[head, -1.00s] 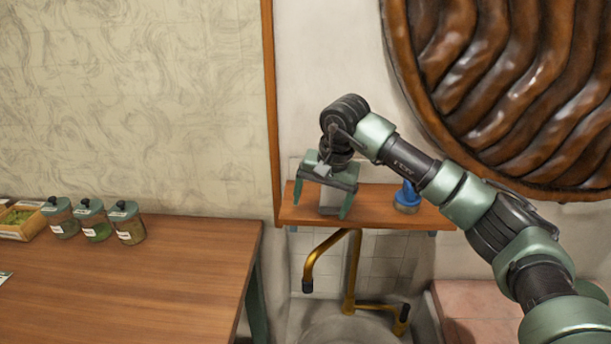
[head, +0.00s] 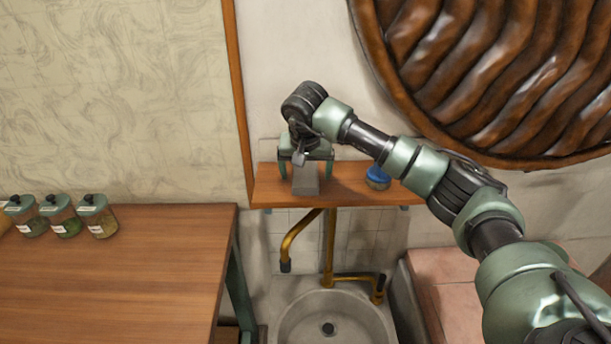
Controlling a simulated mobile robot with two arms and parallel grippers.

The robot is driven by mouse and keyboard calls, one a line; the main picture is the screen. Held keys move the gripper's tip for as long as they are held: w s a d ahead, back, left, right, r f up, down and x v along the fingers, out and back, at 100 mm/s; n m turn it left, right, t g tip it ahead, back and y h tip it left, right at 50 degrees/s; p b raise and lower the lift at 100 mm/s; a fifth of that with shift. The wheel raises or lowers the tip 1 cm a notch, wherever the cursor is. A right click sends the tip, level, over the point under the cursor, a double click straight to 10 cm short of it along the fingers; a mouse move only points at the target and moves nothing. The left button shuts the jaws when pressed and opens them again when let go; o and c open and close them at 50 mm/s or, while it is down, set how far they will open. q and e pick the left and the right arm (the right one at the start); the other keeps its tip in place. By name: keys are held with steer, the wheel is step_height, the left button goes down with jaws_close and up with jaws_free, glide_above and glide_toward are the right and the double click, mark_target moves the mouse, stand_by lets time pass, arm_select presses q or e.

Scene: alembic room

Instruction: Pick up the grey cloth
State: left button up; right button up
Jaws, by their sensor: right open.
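The grey cloth (head: 306,181) is a small grey piece on the wooden shelf (head: 345,190) above the sink. My right gripper (head: 305,172) is over the shelf, pointing down, with its green fingers spread apart. The cloth shows between and just in front of the fingers. I cannot tell whether the fingers touch it. The gripper and wrist hide the back of the cloth. My left gripper is not in view.
A blue-topped object (head: 377,177) stands on the shelf to the right of the gripper. A brass tap (head: 328,250) and a round sink (head: 333,318) are below. Several lidded jars (head: 98,215) stand on the wooden table (head: 110,275) at left. A large brown ribbed disc (head: 500,75) is on the wall.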

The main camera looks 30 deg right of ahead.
steer(key=c, duration=1.4)
steer(key=shift+c, duration=0.2)
steer(key=shift+r, duration=0.2)
